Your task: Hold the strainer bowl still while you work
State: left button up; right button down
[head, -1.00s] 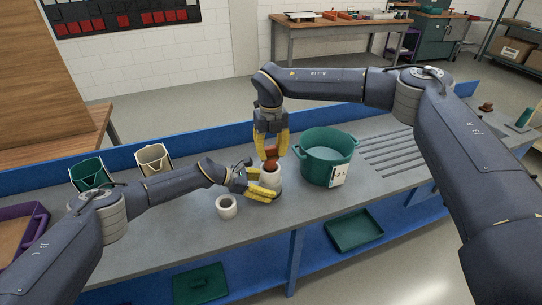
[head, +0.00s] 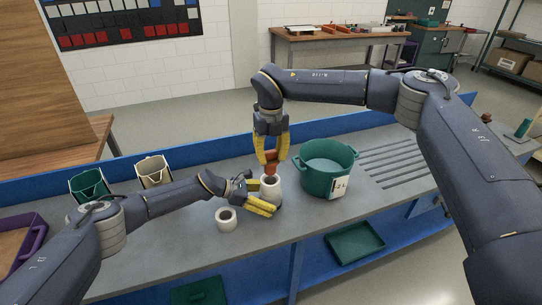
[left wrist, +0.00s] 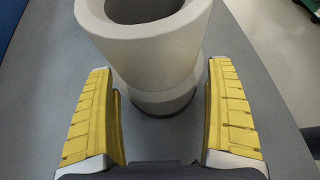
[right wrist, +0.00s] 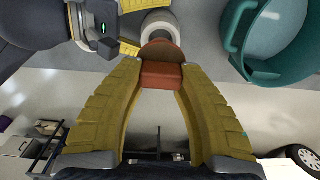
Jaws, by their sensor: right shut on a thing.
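A pale, round strainer bowl (head: 271,188) with an open top stands upright on the grey bench. My left gripper (head: 265,198) is low beside it with one yellow finger on each side. In the left wrist view the bowl (left wrist: 150,50) stands between the spread fingers, with gaps visible on both sides. My right gripper (head: 271,153) points down above the bowl, shut on a red-brown piece (right wrist: 162,70) with a rounded lower end. The piece is just above or behind the bowl's rim; the exact gap is hard to tell.
A second pale ring-shaped cup (head: 226,219) stands left of the bowl. A large green pot (head: 327,172) is close on the right, before a slotted drain area (head: 400,163). Green (head: 91,184) and cream (head: 152,171) containers stand at the back left.

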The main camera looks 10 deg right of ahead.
pick_arm(q)
jog(key=shift+o, duration=0.9)
jog(key=shift+a, duration=0.1)
